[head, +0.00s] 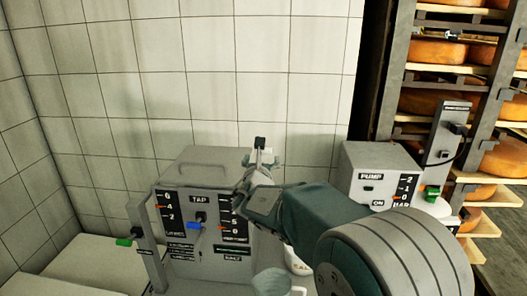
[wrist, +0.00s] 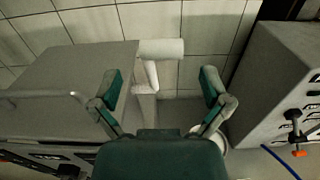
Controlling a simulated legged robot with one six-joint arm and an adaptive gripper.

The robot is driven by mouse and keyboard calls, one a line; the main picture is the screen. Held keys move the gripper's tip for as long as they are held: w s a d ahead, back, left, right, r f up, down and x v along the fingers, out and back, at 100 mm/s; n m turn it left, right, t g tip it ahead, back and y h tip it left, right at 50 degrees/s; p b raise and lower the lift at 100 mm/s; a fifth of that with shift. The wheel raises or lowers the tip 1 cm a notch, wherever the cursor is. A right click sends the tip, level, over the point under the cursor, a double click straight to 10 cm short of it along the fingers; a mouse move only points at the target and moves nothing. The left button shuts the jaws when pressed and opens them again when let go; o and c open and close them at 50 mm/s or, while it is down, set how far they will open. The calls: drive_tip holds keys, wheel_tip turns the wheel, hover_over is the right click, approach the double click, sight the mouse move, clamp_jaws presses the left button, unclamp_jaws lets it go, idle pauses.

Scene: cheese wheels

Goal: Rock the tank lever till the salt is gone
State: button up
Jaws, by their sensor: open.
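A pale bar-shaped handle on a bent stem (wrist: 161,49) stands beside the grey tank box in the wrist view; it looks like the tank lever. My gripper (wrist: 160,85) is open, its fingers apart on either side of the stem and the handle beyond the fingertips. No contact shows. In the head view my gripper (head: 262,165) is at the right edge of the tank box (head: 190,172), and my arm hides part of that box. The box front has a SALT label (head: 232,257), a TAP label and two scales. I cannot make out the salt itself.
A blue tap handle (head: 194,226) is on the box front, and a post with a green knob (head: 124,242) stands left of it. The pump box (head: 381,168) is to the right. Cheese shelves (head: 426,52) stand behind it. A tiled wall is close behind.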

sight(263, 153)
drive_tip(key=w, duration=0.5)
drive_tip(key=shift+d, duration=0.1)
drive_tip(key=shift+c, duration=0.3)
drive_tip(key=c, duration=1.2)
